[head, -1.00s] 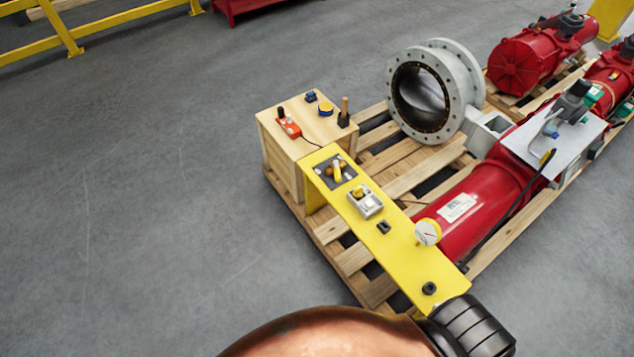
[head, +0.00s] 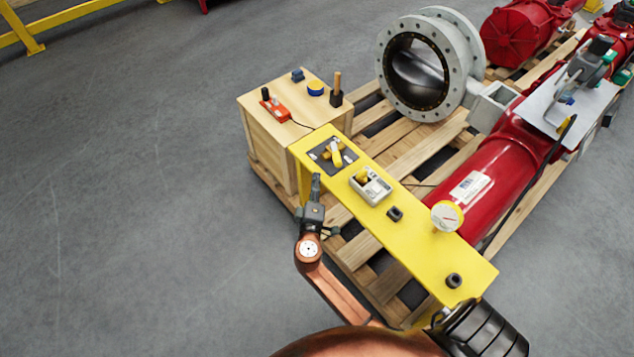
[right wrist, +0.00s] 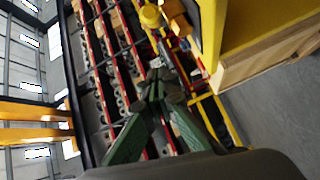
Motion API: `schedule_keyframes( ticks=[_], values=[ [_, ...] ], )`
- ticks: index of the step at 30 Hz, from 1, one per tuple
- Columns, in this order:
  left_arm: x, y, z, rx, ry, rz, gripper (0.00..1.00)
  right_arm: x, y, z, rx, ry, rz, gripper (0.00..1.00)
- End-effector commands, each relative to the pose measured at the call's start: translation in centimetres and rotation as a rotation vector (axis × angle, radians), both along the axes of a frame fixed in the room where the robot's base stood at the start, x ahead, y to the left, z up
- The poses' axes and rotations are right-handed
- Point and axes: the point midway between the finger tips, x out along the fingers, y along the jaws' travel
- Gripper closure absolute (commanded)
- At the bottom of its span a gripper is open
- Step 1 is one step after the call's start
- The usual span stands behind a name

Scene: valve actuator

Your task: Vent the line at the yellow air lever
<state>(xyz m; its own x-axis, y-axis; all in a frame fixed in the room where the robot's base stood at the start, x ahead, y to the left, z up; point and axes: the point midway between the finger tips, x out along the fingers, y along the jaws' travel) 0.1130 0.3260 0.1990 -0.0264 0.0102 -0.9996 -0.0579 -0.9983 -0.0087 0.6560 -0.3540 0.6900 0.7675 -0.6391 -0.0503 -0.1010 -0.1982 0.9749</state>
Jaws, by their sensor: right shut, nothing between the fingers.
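A yellow lever (head: 335,152) sits on a dark plate near the far left end of the yellow panel (head: 425,250). A grey box with a yellow knob (head: 370,184) is beside it on the panel. My right gripper (head: 316,178) is at the left edge of the panel, just nearer than the lever and apart from it in the picture. Its fingers are shut and empty. In the right wrist view the fingertips (right wrist: 158,75) come together, with the yellow panel's side (right wrist: 212,30) at upper right; the lever cannot be made out there. My left gripper is not in view.
A pressure gauge (head: 447,216) stands up from the panel. A wooden box (head: 262,140) with an orange device (head: 275,109) and small knobs stands behind. A red actuator (head: 485,185) and grey valve (head: 420,75) lie on the pallet. Floor to the left is clear.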

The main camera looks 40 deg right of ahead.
Motion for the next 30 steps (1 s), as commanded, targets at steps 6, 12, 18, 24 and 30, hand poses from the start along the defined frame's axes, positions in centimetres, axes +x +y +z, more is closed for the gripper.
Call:
schedule_keyframes(
  ticks=[6,12,18,24,30],
  values=[
    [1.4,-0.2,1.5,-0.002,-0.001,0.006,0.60,3.6,-3.0,-0.5,-0.002,0.001,0.000,1.00],
    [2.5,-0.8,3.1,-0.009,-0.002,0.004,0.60,4.6,-5.7,-1.1,0.000,0.006,-0.001,1.00],
    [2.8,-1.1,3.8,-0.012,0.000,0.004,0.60,3.8,-7.4,-1.5,0.002,0.005,0.002,1.00],
    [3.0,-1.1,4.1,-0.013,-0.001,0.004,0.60,3.5,-7.9,-1.5,0.002,0.003,0.002,1.00],
    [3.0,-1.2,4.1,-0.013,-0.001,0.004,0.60,3.5,-7.9,-1.5,0.002,0.004,0.002,1.00]
  ],
)
